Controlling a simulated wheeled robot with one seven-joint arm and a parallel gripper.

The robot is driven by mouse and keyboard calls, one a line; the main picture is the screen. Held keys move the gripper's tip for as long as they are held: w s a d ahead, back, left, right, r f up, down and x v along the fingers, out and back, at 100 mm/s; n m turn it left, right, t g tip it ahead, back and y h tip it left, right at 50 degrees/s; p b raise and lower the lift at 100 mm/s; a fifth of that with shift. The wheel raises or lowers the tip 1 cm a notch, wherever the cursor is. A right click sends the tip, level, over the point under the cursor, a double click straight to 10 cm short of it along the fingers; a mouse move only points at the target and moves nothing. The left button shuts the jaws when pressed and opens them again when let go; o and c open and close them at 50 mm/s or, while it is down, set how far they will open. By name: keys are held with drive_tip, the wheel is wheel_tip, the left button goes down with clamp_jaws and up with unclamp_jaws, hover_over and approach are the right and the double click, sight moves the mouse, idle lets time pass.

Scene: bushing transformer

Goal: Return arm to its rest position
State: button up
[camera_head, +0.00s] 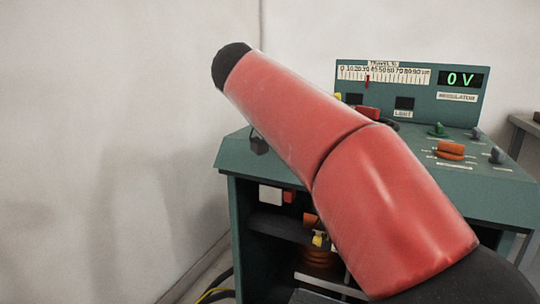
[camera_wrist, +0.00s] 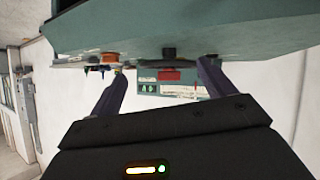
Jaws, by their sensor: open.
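My red arm (camera_head: 365,190) crosses the head view from the lower right to the upper left, in front of the green control console (camera_head: 485,195). My gripper does not show in the head view. In the wrist view my gripper (camera_wrist: 165,85) has its two dark fingers spread apart with nothing between them. The console (camera_wrist: 200,30) fills the top of that view, tilted by the camera's angle. A red part and a black knob on the console appear beyond the fingers.
The console carries a gauge panel (camera_head: 410,90) reading 0 V, an orange knob (camera_head: 450,150) and a green knob (camera_head: 438,130). An open shelf below holds an orange coil (camera_head: 318,258). A bare pale wall (camera_head: 110,130) stands at the left. Cables lie on the floor at lower left.

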drive_tip(key=s+d+f+n+y, duration=0.2)
drive_tip(key=s+f+y, duration=0.1)
drive_tip(key=s+f, duration=0.5)
drive_tip(key=s+d+f+n+g+y, duration=0.1)
drive_tip(key=s+d+f+n+y, duration=0.1)
drive_tip(key=s+f, duration=0.7)
drive_tip(key=s+d+f+n+y, duration=0.2)
drive_tip(key=s+f, duration=0.6)
drive_tip(key=f, duration=0.4)
drive_tip(key=shift+s+f+n+g+y, duration=0.25)
drive_tip(key=shift+n+g+y, duration=0.15)
drive_tip(key=shift+n+y, duration=0.55)
drive_tip(key=shift+d, duration=0.1)
